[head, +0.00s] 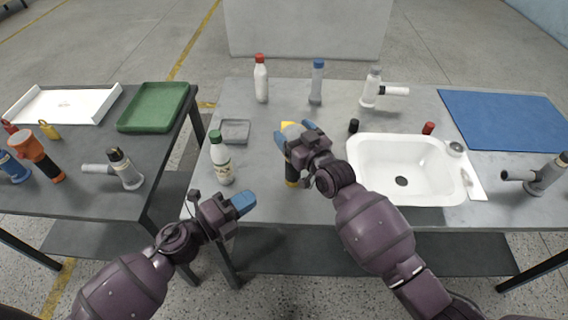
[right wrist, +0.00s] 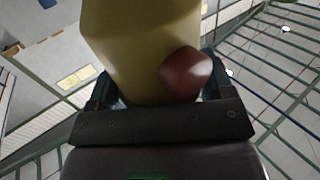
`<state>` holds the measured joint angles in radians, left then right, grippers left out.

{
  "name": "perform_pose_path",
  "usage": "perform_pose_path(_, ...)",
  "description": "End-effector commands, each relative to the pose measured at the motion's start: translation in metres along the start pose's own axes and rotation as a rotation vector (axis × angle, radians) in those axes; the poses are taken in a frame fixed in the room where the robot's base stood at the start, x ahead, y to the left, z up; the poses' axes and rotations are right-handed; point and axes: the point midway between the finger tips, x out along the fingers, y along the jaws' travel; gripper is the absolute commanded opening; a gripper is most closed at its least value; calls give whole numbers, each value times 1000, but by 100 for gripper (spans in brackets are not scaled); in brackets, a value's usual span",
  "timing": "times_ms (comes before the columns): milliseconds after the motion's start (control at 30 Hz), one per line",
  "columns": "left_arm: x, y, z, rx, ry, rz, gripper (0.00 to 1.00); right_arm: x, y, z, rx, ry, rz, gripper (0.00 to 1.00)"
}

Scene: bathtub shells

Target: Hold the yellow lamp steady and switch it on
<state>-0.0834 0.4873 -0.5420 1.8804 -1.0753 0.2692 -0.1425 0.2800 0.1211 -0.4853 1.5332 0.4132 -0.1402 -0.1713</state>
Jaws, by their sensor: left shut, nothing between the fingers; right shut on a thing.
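The yellow lamp (head: 288,126) stands upright at the front of the main table, left of the sink. Its dark lower part (head: 292,174) shows below my right gripper (head: 295,134), which is shut around its upper body. In the right wrist view the lamp's yellow body (right wrist: 135,40) fills the space between the fingers, with a dark red round button (right wrist: 185,73) on the side facing the camera. My left gripper (head: 243,203) is shut and empty, at the table's front edge, left of and apart from the lamp. Whether the lamp is lit cannot be told.
A green-capped bottle (head: 220,160) stands close behind my left gripper. A small grey tray (head: 235,131) lies behind it. The white sink (head: 358,175) is right of the lamp.

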Motion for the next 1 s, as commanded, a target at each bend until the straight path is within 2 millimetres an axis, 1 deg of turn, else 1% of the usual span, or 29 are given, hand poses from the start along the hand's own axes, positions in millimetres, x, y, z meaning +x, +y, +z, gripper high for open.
perform_pose_path(267,0,0,0,-2,1,0,0,0,0,0,0,-1,0,47)
perform_pose_path(367,4,0,0,-2,1,-1,0,0,0,0,0,-1,0,47)
perform_pose_path(433,10,0,0,-2,1,-1,0,0,0,0,0,-1,0,47)
perform_pose_path(567,28,-1,0,-1,2,-3,0,0,0,0,0,-1,0,47)
perform_pose_path(1000,105,-1,-1,-3,3,-2,0,0,0,0,0,0,0,47)
